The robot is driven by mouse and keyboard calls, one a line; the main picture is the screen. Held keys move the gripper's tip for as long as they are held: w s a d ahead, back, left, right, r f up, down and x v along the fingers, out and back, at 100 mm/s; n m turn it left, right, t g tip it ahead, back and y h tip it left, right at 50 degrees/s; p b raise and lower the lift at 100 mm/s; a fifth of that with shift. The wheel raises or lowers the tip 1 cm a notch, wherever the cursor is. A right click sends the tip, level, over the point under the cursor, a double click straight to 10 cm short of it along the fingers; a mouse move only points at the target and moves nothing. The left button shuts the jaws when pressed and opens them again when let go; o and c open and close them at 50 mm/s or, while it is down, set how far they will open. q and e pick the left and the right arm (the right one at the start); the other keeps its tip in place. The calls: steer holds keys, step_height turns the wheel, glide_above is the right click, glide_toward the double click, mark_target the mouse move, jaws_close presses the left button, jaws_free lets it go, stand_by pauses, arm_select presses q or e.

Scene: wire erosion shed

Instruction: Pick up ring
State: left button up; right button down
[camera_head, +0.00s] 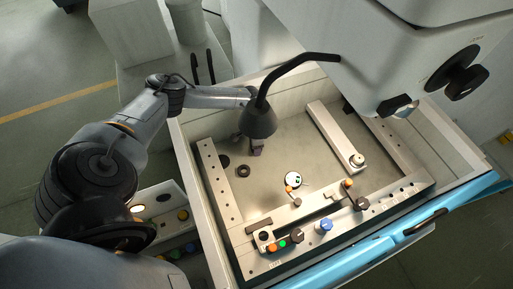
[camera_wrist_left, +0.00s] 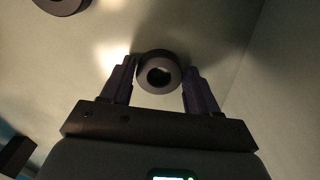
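A dark round ring (camera_wrist_left: 158,73) with an open hole lies between the two fingertips of my left gripper (camera_wrist_left: 159,77) in the left wrist view. The fingers stand close on either side of it; whether they touch it is unclear. In the head view my left gripper (camera_head: 257,150) points down into the machine tray, low over its floor, and the ring there is hidden or too small to make out. A second dark ring (camera_head: 243,170) lies on the tray floor left of the gripper. My right gripper is not in view.
The tray (camera_head: 183,150) has raised walls. A perforated rail (camera_head: 216,185) stands at the left, a front rail (camera_head: 330,225) carries knobs and clamps, and a diagonal bar (camera_head: 333,133) is at the right. A black curved lamp arm (camera_head: 290,66) and the machine head (camera_head: 400,104) overhang the tray.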

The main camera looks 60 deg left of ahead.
arm_select(q)
steer(key=c, duration=0.8)
steer(key=shift+r, duration=0.1)
